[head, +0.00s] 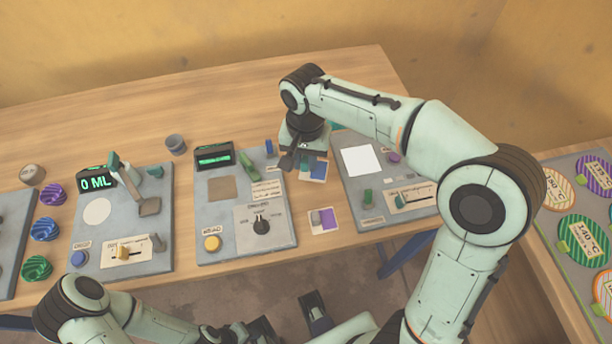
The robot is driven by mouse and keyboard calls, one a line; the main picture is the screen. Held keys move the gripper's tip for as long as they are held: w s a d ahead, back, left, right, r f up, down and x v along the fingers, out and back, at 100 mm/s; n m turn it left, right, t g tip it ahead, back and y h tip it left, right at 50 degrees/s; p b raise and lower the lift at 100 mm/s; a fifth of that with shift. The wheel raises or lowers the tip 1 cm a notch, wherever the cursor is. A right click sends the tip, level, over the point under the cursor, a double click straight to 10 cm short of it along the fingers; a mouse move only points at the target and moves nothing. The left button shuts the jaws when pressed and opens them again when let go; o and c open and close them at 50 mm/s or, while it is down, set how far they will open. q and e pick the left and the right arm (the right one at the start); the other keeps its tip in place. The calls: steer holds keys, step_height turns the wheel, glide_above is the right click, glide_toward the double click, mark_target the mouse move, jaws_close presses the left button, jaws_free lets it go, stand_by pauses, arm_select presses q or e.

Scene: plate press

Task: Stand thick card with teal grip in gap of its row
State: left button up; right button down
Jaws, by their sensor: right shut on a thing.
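My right gripper (298,160) is over the table between the middle and right panels, pointing down. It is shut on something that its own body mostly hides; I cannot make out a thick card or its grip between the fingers. A bit of teal (336,126) shows just behind the wrist, and I cannot tell what it belongs to. A small card with blue and pale areas (318,171) lies just beside the fingers. My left gripper (262,330) is low at the bottom edge, partly cut off, and its fingers are unclear. No row with a gap is clearly visible.
A middle panel (285,228) has a dial and yellow button. A right panel (353,190) has a white square. A purple-and-grey card (323,220) lies between them. A left panel (150,205) holds a lever. A grey cup (175,144) stands behind.

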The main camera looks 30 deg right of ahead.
mark_target(305, 183)
steer(key=shift+f+b, duration=0.45)
steer(key=shift+f, duration=2.8)
steer(key=shift+f, duration=0.2)
steer(key=c, duration=1)
jaws_free()
step_height(305, 183, up, 12)
steer(key=shift+r+p, duration=0.2)
steer(key=shift+p, duration=0.9)
